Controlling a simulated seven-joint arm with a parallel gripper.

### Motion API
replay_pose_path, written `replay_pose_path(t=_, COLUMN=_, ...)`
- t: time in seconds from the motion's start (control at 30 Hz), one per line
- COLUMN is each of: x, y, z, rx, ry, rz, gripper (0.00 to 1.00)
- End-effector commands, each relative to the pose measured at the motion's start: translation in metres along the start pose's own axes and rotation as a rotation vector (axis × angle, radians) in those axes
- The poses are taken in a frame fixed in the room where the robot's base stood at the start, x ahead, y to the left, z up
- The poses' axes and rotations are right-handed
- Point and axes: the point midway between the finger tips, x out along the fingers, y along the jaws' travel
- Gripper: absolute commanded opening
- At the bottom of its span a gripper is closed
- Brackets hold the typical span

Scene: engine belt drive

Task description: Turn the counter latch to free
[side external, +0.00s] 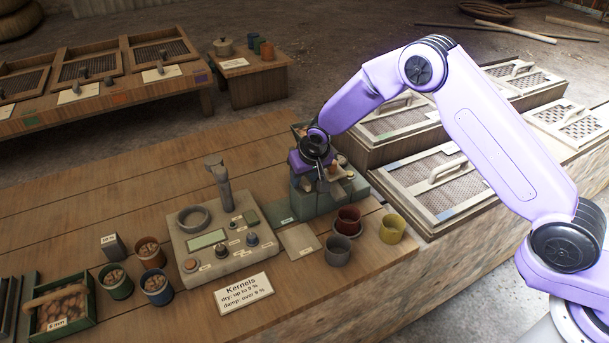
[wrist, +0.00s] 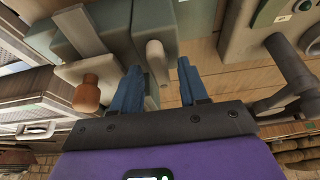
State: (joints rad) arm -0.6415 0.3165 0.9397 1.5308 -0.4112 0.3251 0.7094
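A grey-green block-shaped machine (side external: 355,187) stands near the right part of the bench, partly hidden behind my gripper. In the wrist view its green body (wrist: 103,22) carries a pale rod-like lever (wrist: 155,52) and an orange-brown knob (wrist: 87,92). No label shows which part is the counter latch. My gripper (wrist: 158,72) points down at this machine, its two blue fingers apart. The pale lever lies between the fingers in the picture; I cannot tell whether either finger touches it. In the side view my gripper (side external: 322,180) hides the lever and the front of the machine.
A beige meter box (side external: 216,262) with an upright handle stands left of the machine. Red (side external: 348,220) and yellow (side external: 393,229) cups and a grey cup (side external: 337,250) stand close in front. Mesh-lidded boxes (side external: 436,181) lie right. The bench's back left is clear.

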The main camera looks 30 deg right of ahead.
Motion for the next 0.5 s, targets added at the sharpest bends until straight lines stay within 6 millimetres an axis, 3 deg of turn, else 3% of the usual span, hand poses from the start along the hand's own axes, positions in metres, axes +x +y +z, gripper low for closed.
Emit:
replay_pose_path(t=0.27, x=-0.012, y=-0.001, z=-0.001, rx=-0.001, ry=0.003, rz=-0.001, gripper=0.44)
replay_pose_path(t=0.5, x=-0.050, y=-0.001, z=-0.001, rx=-0.002, ry=0.004, rz=-0.002, gripper=0.44)
